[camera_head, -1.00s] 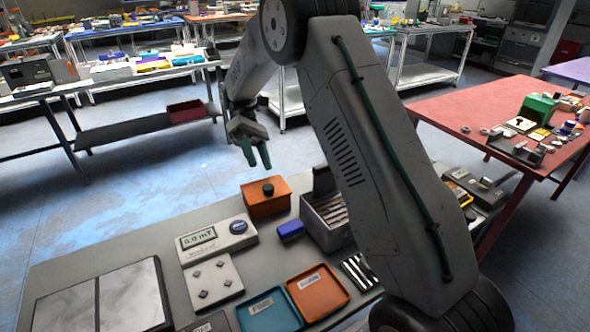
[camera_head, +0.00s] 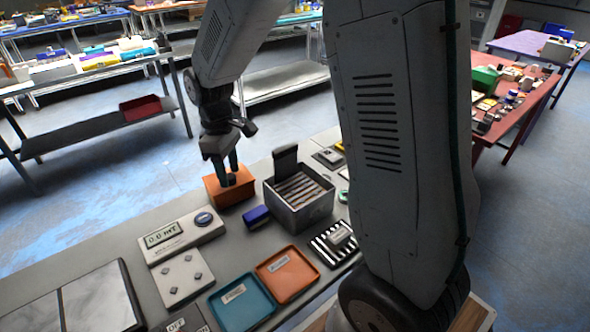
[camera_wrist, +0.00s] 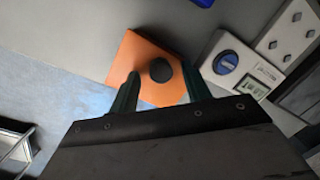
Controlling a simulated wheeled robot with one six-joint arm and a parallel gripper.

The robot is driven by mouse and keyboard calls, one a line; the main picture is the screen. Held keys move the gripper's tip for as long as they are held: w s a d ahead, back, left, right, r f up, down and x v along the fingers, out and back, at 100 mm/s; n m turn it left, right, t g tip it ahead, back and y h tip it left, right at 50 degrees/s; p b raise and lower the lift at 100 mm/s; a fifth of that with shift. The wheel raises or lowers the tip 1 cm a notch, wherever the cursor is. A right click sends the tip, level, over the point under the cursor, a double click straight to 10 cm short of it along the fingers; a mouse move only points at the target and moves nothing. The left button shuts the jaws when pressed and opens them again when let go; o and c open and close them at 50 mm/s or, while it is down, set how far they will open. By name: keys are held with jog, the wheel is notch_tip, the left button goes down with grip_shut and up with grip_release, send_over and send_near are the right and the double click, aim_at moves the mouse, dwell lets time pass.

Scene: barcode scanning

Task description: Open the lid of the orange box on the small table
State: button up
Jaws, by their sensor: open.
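The orange box (camera_head: 214,193) stands near the far edge of the small grey table (camera_head: 118,245), with its lid on. In the wrist view the orange lid (camera_wrist: 137,52) carries a round black knob (camera_wrist: 160,70) at its middle. My gripper (camera_head: 230,176) is just above the lid, its green fingers pointing down. In the wrist view the open fingers (camera_wrist: 157,90) are on both sides of the knob, with a gap on each side. I cannot tell whether they touch the lid. In the head view the fingers partly hide the knob.
A grey metal bin (camera_head: 300,212) and a blue block (camera_head: 256,216) stand close on the right of the box. A display device (camera_head: 180,237) sits in front. Teal (camera_head: 241,303) and orange trays (camera_head: 287,272) lie nearer.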

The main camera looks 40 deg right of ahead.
aim_at(230, 175)
jog(key=shift+s+f+t, duration=0.35)
jog(key=shift+f+t, duration=0.05)
jog(key=shift+t, duration=0.3)
notch_tip(230, 175, up, 8)
jog(key=shift+w+f, duration=0.15)
jog(key=s+d+r+m, duration=0.1)
jog(key=s+r+m, duration=0.1)
jog(key=s, duration=0.9)
jog(key=s+d+r+m, duration=0.1)
jog(key=s+r+m, duration=0.2)
jog(key=s, duration=0.8)
jog(key=shift+d+r+m, duration=0.2)
jog(key=shift+r+m, duration=0.1)
jog(key=shift+m, duration=1)
jog(key=shift+s, duration=0.1)
